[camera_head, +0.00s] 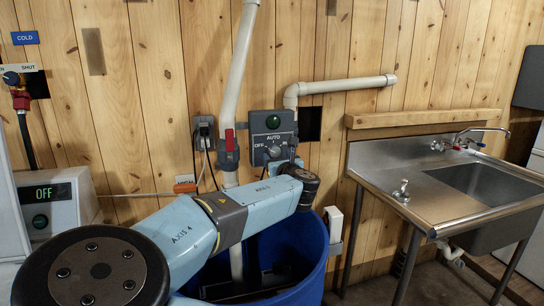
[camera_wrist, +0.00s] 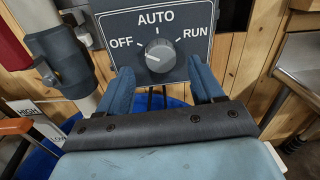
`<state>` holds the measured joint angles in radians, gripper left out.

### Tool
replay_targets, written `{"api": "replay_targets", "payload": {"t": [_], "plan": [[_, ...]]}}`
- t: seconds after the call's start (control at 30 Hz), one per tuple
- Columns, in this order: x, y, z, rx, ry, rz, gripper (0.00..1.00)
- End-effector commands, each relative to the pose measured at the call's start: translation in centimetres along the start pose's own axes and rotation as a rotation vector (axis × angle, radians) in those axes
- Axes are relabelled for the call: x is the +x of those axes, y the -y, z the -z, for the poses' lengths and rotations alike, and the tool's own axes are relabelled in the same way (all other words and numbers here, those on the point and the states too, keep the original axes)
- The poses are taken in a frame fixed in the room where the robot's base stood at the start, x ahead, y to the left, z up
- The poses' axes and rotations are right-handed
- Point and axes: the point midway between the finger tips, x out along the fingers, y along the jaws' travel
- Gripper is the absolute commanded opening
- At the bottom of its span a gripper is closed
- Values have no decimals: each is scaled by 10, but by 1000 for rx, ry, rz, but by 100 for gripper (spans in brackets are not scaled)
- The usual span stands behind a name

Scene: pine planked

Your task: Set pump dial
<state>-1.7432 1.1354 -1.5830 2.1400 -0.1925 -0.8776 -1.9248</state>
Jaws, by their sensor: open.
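The pump dial is a round grey knob (camera_wrist: 158,55) on a dark grey panel (camera_wrist: 190,18) marked OFF at left, AUTO at top and RUN at right. A pale mark shows on the knob's left side; its exact setting is hard to tell. In the head view the panel (camera_head: 285,124) hangs on the plank wall with a green lamp above the knob (camera_head: 273,152). My gripper (camera_wrist: 161,80) is open and empty, its two blue fingers apart, left and right, just below the knob in the wrist view. Contact is not visible. My arm hides most of the gripper in the head view.
A blue barrel (camera_head: 318,262) stands below the panel. A grey pipe fitting with a red handle (camera_head: 229,140) is close to the panel's left. A steel sink bench (camera_head: 432,190) stands at right. A control box reading OFF (camera_head: 52,200) is at left.

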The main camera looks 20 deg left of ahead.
Motion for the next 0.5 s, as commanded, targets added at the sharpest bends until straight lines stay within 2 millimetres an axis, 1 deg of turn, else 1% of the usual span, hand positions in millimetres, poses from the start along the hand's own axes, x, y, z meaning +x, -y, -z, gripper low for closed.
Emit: {"api": "replay_targets", "payload": {"t": [0.03,0.1,0.2,0.33,0.5], "plan": [[7,0,0,0,0,0,67],[15,0,0,0,0,1,67],[22,0,0,0,0,0,67],[27,0,0,0,0,0,67],[28,0,0,1,0,1,67]]}}
